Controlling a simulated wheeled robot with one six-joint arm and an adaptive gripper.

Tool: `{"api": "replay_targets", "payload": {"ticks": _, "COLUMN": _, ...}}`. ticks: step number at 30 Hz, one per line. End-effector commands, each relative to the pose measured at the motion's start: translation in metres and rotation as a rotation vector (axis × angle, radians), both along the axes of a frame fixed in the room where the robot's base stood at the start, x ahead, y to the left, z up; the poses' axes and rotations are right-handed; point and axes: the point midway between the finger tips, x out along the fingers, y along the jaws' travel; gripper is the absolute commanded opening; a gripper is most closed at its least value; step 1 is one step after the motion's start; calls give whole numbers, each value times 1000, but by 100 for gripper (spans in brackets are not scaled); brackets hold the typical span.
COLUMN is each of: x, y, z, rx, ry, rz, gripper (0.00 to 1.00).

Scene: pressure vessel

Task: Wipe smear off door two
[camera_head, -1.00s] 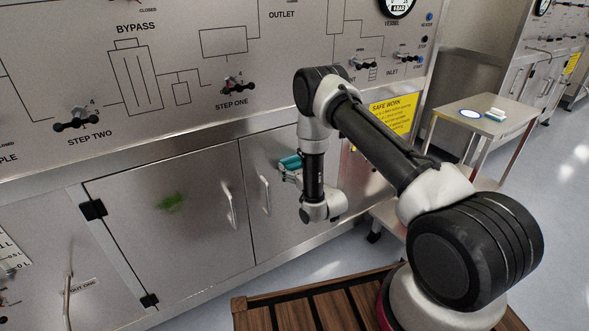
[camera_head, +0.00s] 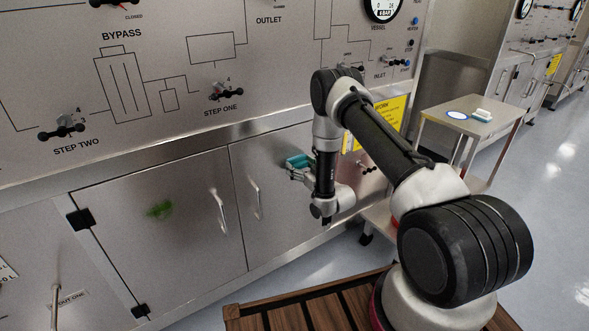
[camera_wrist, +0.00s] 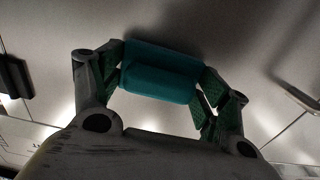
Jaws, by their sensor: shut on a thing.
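A green smear (camera_head: 160,210) marks the left metal cabinet door (camera_head: 185,245), left of that door's handle. My gripper (camera_head: 300,163) is in front of the right-hand door (camera_head: 265,225), to the right of the smear. It is shut on a teal block (camera_wrist: 160,72), which looks like a sponge or wiping pad, held between both fingers in the wrist view. The block also shows small in the head view (camera_head: 298,160). It is close to the metal front; I cannot tell whether it touches. The smear cannot be made out in the wrist view.
Two vertical handles (camera_head: 219,212) and (camera_head: 254,198) stick out from the doors between the gripper and the smear. Valve knobs (camera_head: 62,131) protrude from the panel above.

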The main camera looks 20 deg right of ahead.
Motion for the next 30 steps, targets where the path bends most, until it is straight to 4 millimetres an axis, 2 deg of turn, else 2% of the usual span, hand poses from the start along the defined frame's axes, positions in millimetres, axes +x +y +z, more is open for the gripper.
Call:
{"api": "replay_targets", "payload": {"ticks": 8, "x": 4, "y": -11, "z": 0, "rx": 0, "ry": 0, "rz": -1, "gripper": 53}}
{"api": "replay_targets", "payload": {"ticks": 19, "x": 16, "y": -41, "z": 0, "rx": 0, "ry": 0, "rz": -1, "gripper": 53}}
{"api": "replay_targets", "payload": {"ticks": 26, "x": 15, "y": -42, "z": 0, "rx": 0, "ry": 0, "rz": 1, "gripper": 53}}
{"api": "replay_targets", "payload": {"ticks": 30, "x": 12, "y": -33, "z": 0, "rx": 0, "ry": 0, "rz": 3, "gripper": 53}}
